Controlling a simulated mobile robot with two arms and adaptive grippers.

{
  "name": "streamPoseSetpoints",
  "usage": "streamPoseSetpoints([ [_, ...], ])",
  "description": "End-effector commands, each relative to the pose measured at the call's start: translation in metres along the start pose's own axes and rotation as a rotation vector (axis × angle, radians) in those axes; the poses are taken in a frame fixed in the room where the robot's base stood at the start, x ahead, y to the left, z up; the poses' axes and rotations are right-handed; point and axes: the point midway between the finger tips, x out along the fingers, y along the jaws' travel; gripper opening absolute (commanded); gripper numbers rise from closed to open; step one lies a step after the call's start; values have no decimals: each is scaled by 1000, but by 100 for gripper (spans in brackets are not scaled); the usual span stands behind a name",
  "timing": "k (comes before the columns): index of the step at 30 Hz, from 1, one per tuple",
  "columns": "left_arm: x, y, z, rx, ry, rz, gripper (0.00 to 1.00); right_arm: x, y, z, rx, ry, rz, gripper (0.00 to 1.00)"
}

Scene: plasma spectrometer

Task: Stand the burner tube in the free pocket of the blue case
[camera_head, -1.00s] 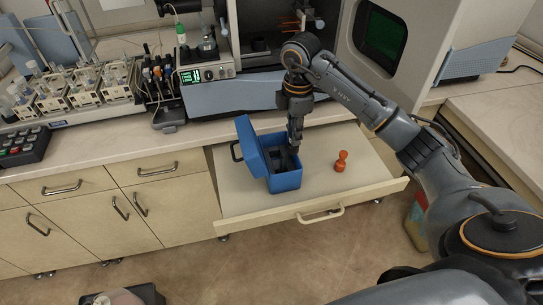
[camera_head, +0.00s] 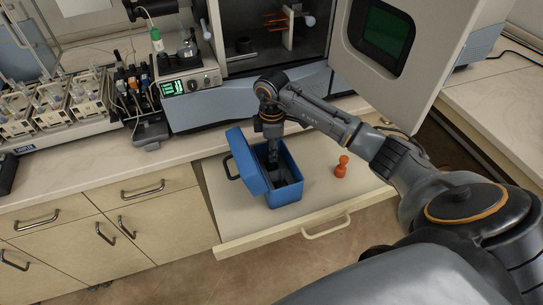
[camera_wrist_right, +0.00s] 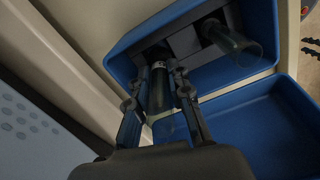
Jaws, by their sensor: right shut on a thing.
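The blue case (camera_head: 287,197) stands in the pulled-out drawer with its lid (camera_head: 246,165) open to the left. Its dark insert (camera_wrist_right: 184,42) shows in the right wrist view. My right gripper (camera_head: 272,151) reaches down into the back of the case, its fingers shut on the burner tube. In the right wrist view the gripper (camera_wrist_right: 159,72) holds the clear, dark-looking burner tube (camera_wrist_right: 160,92) between its fingers, its far end at the insert. I cannot tell how deep it sits. A second clear tube (camera_wrist_right: 232,42) stands in the insert beside it. My left gripper is not in view.
An orange-red object (camera_head: 342,167) stands in the drawer (camera_head: 228,222), right of the case. The instrument (camera_head: 240,101) with its open door (camera_head: 390,45) is behind on the bench. Vial racks (camera_head: 50,105) are at the left. The drawer floor around the orange object is clear.

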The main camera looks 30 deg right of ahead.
Motion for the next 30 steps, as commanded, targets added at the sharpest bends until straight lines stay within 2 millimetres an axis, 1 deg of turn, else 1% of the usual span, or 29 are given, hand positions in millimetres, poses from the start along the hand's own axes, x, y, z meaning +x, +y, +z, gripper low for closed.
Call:
streamPoseSetpoints([
  [7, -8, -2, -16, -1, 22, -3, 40, 31, -1, 0, 0, -1, -3, 0],
  [11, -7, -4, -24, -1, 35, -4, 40, 34, 0, 0, -1, 0, 1, 0],
  [18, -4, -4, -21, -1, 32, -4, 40, 38, 0, 0, -1, 0, 0, 0],
  [19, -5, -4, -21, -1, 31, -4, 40, 37, 0, 0, -1, 0, 0, 26],
  [20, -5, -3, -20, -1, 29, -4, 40, 36, 0, 0, -1, 0, 0, 29],
  [28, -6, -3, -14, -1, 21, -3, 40, 36, 0, 0, -1, -1, 0, 29],
  [30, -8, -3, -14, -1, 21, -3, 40, 33, 0, 0, -1, -1, 0, 29],
])
